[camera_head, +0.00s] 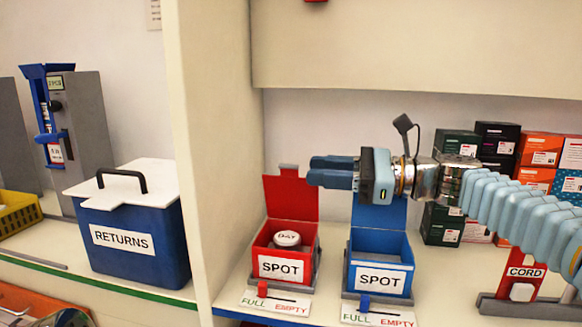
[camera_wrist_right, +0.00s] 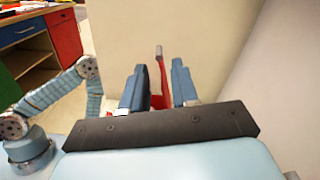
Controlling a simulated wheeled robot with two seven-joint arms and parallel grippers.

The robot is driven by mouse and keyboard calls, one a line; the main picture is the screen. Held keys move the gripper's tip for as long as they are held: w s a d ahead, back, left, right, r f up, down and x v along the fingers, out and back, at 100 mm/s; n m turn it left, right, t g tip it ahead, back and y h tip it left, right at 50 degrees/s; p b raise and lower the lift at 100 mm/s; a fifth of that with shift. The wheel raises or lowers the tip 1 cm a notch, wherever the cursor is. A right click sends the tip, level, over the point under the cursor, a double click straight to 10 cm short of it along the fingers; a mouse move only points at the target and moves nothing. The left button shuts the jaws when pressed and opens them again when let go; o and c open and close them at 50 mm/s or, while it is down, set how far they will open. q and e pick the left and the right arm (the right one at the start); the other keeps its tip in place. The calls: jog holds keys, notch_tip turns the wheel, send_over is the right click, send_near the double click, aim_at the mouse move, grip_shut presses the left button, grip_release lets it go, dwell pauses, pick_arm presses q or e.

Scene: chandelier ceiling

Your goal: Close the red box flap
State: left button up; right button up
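The red box (camera_head: 313,262) stands on the shelf with a "SPOT" label on its front. Its red flap (camera_head: 291,199) is raised upright at the back. A round white-topped item (camera_head: 287,238) sits inside the box. My right gripper (camera_head: 312,172) reaches in from the right, above and to the right of the flap. In the right wrist view its two fingers (camera_wrist_right: 157,88) are apart, with the thin red flap edge (camera_wrist_right: 160,72) showing beyond and between them. I see no contact, and nothing is held.
A blue "SPOT" box (camera_head: 352,268) with its flap (camera_head: 367,212) raised stands right of the red one, under my right gripper. A beige upright panel (camera_head: 215,150) is on the left. Stacked cartons (camera_head: 540,150) and a "CORD" holder (camera_head: 525,292) are at right.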

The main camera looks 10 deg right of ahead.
aim_at(291, 169)
jog(key=x, duration=0.6)
jog(key=shift+s, duration=0.1)
jog(key=shift+d, duration=0.1)
grip_shut()
dwell(1.1)
